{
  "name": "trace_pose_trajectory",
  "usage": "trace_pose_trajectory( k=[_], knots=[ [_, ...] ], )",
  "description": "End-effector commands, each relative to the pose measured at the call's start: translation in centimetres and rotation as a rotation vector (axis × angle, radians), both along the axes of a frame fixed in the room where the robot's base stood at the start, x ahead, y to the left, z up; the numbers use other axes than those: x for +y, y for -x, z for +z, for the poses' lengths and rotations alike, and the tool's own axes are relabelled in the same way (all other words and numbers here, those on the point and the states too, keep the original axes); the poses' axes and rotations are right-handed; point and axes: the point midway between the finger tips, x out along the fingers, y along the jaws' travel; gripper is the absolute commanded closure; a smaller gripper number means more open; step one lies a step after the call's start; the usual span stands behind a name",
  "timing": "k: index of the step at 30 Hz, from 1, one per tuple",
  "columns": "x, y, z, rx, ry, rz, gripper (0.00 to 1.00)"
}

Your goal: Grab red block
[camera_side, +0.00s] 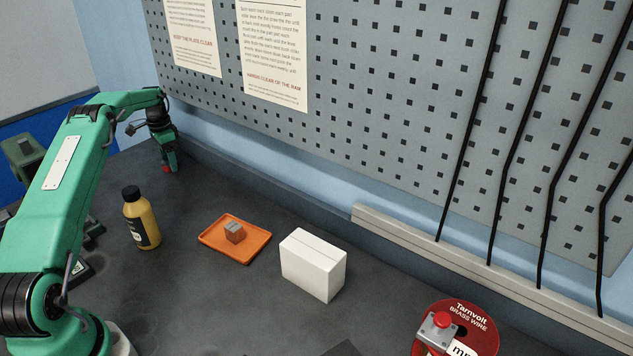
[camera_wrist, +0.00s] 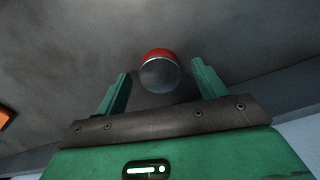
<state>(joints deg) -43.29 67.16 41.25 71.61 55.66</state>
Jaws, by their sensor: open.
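A small red object (camera_wrist: 158,52) shows in the wrist view, round in outline, with a grey round face towards the camera; it looks more like a short cylinder or ball than a block. It lies at the fingertips of my gripper (camera_wrist: 160,70), between the two green fingers, with a gap on each side. The fingers are apart and hold nothing. In the side view the red object (camera_side: 166,169) is a small red patch at the lower end of my gripper (camera_side: 169,160), mostly hidden by it, near the back edge of the bench.
An orange tray (camera_side: 213,235) holds a small brown and grey block (camera_side: 234,232). A yellow bottle (camera_side: 142,222) with black cap stands left of it, a white box (camera_side: 313,265) right. A red wire spool (camera_side: 476,323) is at front right. A pegboard (camera_side: 400,110) rises behind.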

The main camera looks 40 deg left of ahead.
Motion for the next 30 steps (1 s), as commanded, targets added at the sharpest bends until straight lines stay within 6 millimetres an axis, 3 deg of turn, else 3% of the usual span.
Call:
trace_pose_trajectory(
  k=[5, 19, 29, 30],
  knots=[
    [-0.02, 0.01, -0.95, 0.0, 0.0, 0.0, 0.29],
    [-0.01, 0.01, -0.95, 0.0, 0.0, 0.0, 0.29],
    [-0.01, 0.01, -0.93, 0.0, 0.0, 0.0, 0.92],
    [0.04, -0.04, -0.78, -0.003, -0.003, 0.0, 0.93]
  ],
)
